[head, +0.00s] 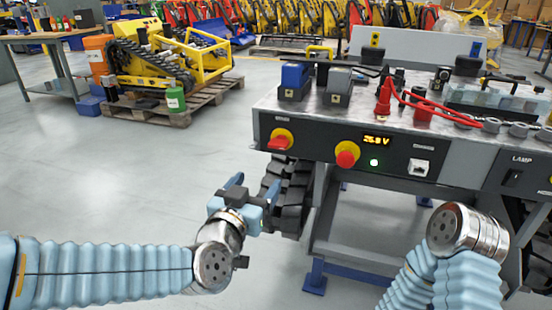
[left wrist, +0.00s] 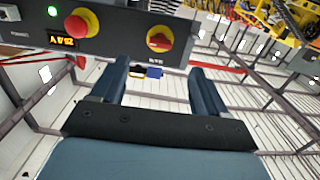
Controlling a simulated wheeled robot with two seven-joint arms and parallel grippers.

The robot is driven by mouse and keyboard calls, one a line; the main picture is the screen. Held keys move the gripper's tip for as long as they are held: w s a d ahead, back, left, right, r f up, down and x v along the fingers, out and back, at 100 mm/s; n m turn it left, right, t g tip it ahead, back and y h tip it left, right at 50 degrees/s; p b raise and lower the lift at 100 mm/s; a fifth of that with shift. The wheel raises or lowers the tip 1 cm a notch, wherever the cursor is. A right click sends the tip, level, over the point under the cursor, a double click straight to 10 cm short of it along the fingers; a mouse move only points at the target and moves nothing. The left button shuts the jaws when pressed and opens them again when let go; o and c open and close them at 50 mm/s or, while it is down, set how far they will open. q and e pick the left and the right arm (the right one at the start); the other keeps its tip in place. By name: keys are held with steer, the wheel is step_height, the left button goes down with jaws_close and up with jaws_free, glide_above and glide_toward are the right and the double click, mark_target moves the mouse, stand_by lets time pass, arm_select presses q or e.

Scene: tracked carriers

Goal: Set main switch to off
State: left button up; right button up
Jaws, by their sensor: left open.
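The main switch (head: 280,140) is a red rotary handle on a round yellow plate, at the left end of the dark front panel. Its handle looks roughly level in the head view. It also shows near the top of the left wrist view (left wrist: 160,39), where the panel appears upside down. My left gripper (head: 252,188) is open and empty, below and left of the switch, apart from the panel. In the left wrist view its two fingers (left wrist: 158,70) point towards the panel with the switch beyond them. My right arm shows at the lower right, but its gripper does not.
A red emergency button (head: 346,159) on yellow sits right of the switch. A lit voltage display (head: 376,140), green light (head: 374,163) and lamp switch (head: 513,178) follow. Batteries (head: 295,80) and red cables (head: 440,105) lie on the bench top.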

mark_target(276, 147)
arm_select(q)
steer(key=x, duration=0.4)
steer(key=r+x, duration=0.1)
steer(key=x, duration=0.8)
steer(key=shift+w+a+r, duration=0.1)
steer(key=shift+w+r, duration=0.25)
arm_select(e)
steer(key=shift+w+a+f, duration=0.15)
steer(key=shift+w+a, duration=0.05)
steer(key=shift+a, duration=0.1)
arm_select(q)
steer(key=c, duration=1.1)
steer(key=shift+o, duration=0.2)
arm_select(e)
steer(key=shift+f, duration=0.1)
steer(key=shift+f, duration=0.1)
